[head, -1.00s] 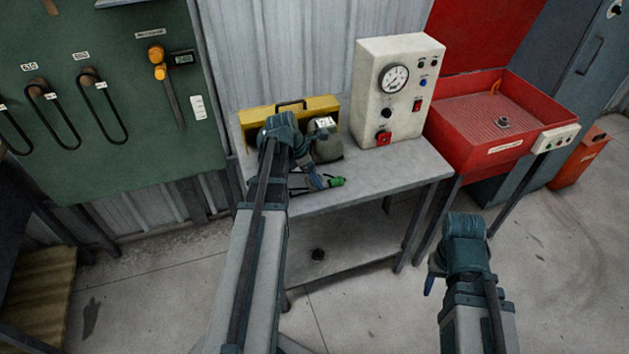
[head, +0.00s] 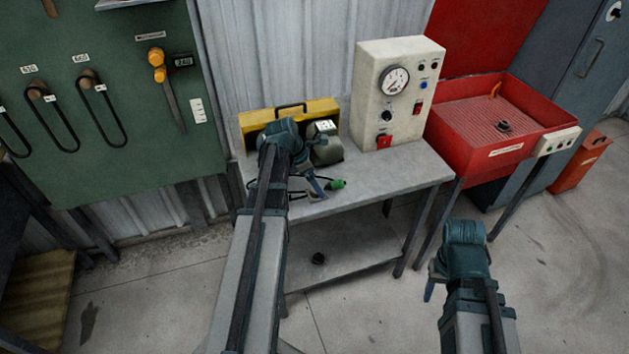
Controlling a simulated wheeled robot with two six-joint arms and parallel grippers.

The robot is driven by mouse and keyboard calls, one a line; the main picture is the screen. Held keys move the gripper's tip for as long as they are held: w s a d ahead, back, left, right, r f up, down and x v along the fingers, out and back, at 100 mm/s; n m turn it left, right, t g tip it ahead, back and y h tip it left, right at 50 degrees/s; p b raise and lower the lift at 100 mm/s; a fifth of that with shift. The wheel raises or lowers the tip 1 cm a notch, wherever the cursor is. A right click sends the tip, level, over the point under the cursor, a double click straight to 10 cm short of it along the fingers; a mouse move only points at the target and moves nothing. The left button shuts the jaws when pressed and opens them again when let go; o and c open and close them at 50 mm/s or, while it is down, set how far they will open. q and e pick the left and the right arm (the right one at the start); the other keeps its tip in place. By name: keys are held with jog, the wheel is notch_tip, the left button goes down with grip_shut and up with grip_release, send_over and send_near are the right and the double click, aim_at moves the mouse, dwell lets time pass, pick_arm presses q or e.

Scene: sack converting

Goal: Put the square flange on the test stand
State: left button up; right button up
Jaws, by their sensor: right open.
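I cannot pick out the square flange for certain. A small dark round part (head: 318,258) lies on the bench's lower shelf, and another dark part (head: 503,126) sits in the red basin; their shapes are too small to judge. The cream box with a gauge (head: 374,102), probably the test stand, stands on the grey bench. My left gripper (head: 316,188) is over the bench's front left, close to a green-ended cable (head: 337,184); its jaws are mostly hidden by the arm. My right gripper (head: 429,290) is open over the floor, right of the bench, pointing down.
A yellow case (head: 257,117) and a grey motor-like unit (head: 327,150) stand at the bench's back left. The red basin (head: 478,170) is right of the bench. The bench top (head: 400,172) is bare at front right. A green tool board (head: 110,130) hangs at left.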

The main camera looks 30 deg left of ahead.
pick_arm(q)
jog(key=shift+r, duration=0.15)
jog(key=shift+r+p, duration=0.45)
jog(key=shift+p, duration=0.15)
jog(key=p+v, duration=1.1)
jog(key=v, duration=0.1)
jog(key=shift+d, duration=0.1)
